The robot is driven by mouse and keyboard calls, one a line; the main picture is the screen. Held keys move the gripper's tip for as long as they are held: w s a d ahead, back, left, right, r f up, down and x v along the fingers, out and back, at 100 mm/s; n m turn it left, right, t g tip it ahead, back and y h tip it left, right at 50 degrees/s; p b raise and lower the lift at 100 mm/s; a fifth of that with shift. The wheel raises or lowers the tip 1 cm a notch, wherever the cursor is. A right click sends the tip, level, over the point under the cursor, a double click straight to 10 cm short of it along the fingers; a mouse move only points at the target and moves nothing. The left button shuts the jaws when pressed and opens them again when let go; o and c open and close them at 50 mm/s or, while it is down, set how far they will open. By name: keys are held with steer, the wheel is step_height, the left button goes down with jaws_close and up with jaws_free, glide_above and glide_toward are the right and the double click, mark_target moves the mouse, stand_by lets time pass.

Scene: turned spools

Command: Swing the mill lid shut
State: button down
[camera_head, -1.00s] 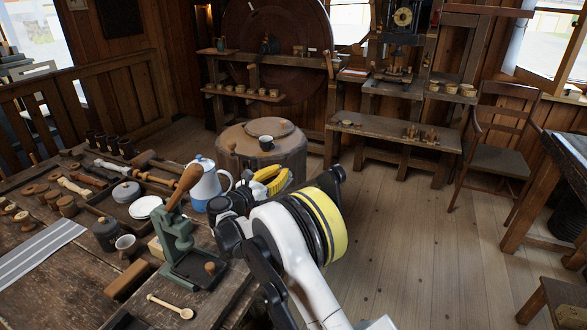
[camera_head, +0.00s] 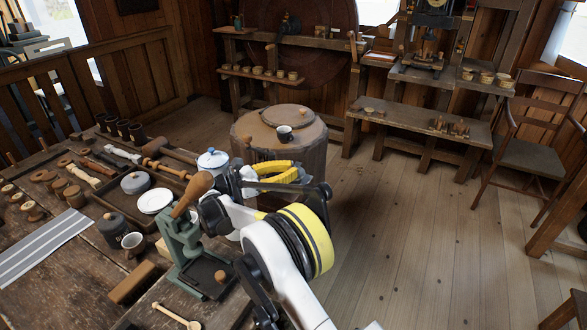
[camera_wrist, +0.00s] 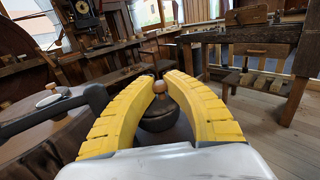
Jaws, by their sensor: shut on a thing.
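My gripper (camera_wrist: 162,84) has yellow ribbed fingers. In the wrist view their tips close around a small wooden knob (camera_wrist: 159,87) above a dark, rounded body (camera_wrist: 157,119). I cannot tell for certain whether this is the mill lid. In the head view my gripper (camera_head: 278,173) is beyond the workbench's right edge, in front of the round wooden pedestal (camera_head: 290,157). My wrist and arm hide the held thing there. A round wooden disc with a small knob (camera_head: 288,114) lies on the pedestal, beside a dark cup (camera_head: 285,134).
The workbench (camera_head: 85,290) at left holds a green lever stand (camera_head: 183,248) with a wooden handle, close by my arm. A chair (camera_head: 525,155) stands at right. The floor (camera_head: 400,230) between is clear.

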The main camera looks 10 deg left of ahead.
steer(key=c, duration=1.3)
jaws_free()
steer(key=shift+c, duration=0.2)
steer(key=shift+r, duration=0.1)
step_height(320, 180, up, 10)
steer(key=shift+f, duration=0.1)
